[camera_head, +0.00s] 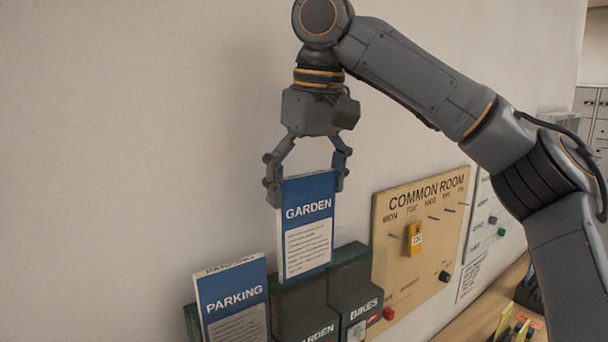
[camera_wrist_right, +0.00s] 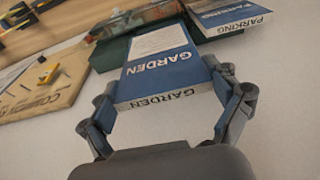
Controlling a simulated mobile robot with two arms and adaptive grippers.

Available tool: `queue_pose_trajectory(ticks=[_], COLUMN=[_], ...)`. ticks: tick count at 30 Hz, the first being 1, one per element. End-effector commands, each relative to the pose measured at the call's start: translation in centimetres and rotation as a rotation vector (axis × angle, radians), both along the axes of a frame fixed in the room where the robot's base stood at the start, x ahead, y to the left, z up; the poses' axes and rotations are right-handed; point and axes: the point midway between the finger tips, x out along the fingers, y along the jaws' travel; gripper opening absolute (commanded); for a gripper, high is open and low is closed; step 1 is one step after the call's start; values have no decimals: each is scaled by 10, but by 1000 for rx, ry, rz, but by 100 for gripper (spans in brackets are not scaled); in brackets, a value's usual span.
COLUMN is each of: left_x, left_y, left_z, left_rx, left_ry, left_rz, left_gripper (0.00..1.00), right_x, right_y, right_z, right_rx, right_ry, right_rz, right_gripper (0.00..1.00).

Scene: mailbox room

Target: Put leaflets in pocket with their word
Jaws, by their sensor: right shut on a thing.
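My right gripper (camera_head: 306,184) is shut on a blue and white leaflet marked GARDEN (camera_head: 308,228), gripped at its sides near the top. The leaflet is upright, and its lower edge is at the top of the dark green pocket labelled GARDEN (camera_head: 318,333); I cannot tell how far inside it is. In the right wrist view the GARDEN leaflet (camera_wrist_right: 160,65) sits between the fingers (camera_wrist_right: 170,112). A leaflet marked PARKING (camera_head: 233,296) stands in a pocket to the left, its pocket label out of frame. The BIKES pocket (camera_head: 362,312) is to the right. My left gripper is not in view.
A wooden COMMON ROOM board (camera_head: 424,225) with pegs and a yellow tag (camera_head: 414,238) hangs to the right of the pockets. A wooden ledge (camera_head: 485,300) runs at lower right, with a dark holder and yellow items. The wall above the pockets is bare.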

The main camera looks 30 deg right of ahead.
Motion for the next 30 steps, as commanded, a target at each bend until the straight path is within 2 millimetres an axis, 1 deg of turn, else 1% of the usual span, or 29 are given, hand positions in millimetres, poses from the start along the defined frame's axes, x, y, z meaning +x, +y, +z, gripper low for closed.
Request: queue_pose_trajectory(ticks=[1,6,30], left_x=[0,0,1], left_y=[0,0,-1], left_z=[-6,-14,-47], left_rx=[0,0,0], left_ry=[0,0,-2], left_rz=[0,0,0], left_gripper=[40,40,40], right_x=[0,0,1], right_y=[0,0,0], right_z=[-7,-21,-83], right_rx=[1,0,-1], right_ry=[0,0,-1], right_rz=[0,0,0], right_gripper=[39,39,39])
